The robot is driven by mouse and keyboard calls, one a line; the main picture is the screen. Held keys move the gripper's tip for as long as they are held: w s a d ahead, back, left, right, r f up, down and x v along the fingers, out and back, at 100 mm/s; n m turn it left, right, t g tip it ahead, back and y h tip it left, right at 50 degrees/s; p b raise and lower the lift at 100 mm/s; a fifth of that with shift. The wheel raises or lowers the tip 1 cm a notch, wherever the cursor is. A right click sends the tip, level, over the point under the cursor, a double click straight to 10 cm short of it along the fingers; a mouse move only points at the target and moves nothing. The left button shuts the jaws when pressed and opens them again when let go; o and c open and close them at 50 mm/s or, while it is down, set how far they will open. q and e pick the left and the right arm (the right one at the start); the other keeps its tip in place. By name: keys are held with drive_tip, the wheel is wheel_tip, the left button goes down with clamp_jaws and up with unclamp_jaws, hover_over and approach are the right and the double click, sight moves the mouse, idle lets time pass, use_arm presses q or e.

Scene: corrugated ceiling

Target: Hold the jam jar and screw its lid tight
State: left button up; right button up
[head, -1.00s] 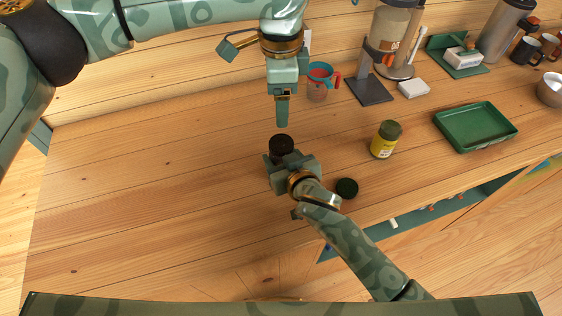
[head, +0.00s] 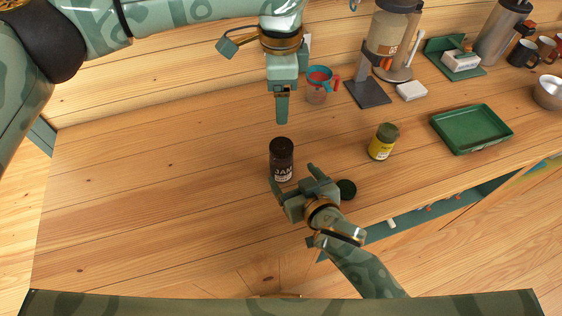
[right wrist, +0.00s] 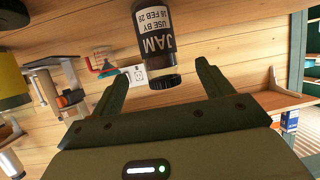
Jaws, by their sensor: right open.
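The dark jam jar (head: 281,160) stands upright on the wooden counter, with a dark top and a black label. My right gripper (head: 293,178) is open and empty, just to the near right of the jar.
A yellow-labelled jar with a green lid (head: 383,142) stands to the right. A green tray (head: 471,129) lies farther right. A measuring cup (head: 318,86) and a coffee grinder (head: 384,50) stand behind. The counter's left side is clear.

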drive_tip(key=v, duration=0.7)
drive_tip(key=shift+s+d+p, duration=0.15)
drive_tip(key=shift+s+p, duration=0.1)
drive_tip(key=shift+p, duration=0.1)
drive_tip(key=shift+r, duration=0.15)
